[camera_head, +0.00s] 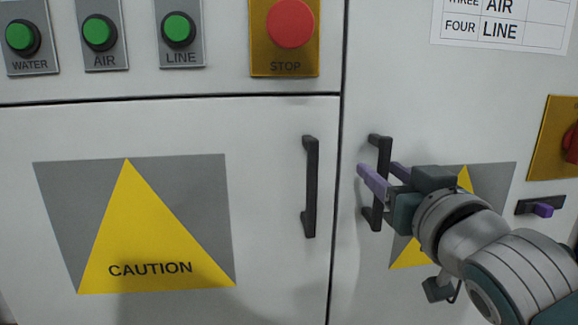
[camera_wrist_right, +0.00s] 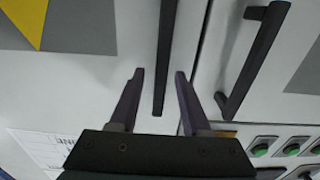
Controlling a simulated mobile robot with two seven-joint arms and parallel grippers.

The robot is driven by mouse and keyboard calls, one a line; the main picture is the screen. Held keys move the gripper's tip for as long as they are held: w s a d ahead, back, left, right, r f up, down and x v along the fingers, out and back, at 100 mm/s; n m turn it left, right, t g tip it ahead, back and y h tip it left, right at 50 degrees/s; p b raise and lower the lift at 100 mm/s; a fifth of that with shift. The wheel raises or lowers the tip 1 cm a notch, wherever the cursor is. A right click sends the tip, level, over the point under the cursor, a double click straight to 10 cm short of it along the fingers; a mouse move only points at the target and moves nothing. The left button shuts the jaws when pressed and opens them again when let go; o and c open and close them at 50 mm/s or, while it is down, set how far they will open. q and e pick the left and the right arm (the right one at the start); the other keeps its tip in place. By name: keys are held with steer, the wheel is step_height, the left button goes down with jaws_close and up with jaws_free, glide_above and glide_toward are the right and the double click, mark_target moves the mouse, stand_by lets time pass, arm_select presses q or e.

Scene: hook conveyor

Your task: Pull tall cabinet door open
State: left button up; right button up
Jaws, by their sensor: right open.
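The tall cabinet door (camera_head: 400,95) is the light panel on the right in the head view, and it is shut flush with its neighbour. Its dark vertical handle (camera_head: 384,150) stands near the door's left edge. My right gripper (camera_head: 377,167) is open at this handle, with one purple finger on each side of it. In the right wrist view the handle (camera_wrist_right: 166,40) lies in line with the gap between the open fingers (camera_wrist_right: 159,73). No contact can be made out. My left gripper is not in view.
The left door (camera_head: 270,130) has a similar dark handle (camera_head: 311,185) close to the seam and a caution sign (camera_head: 130,230). Above it are several green buttons and a red stop button (camera_head: 290,23). A red knob (camera_head: 570,143) and a small purple-tipped latch (camera_head: 541,207) sit at the right.

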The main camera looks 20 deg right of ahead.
steer(key=shift+w+d, duration=0.1)
steer(key=shift+w, duration=0.2)
jaws_close()
stand_by(1.3)
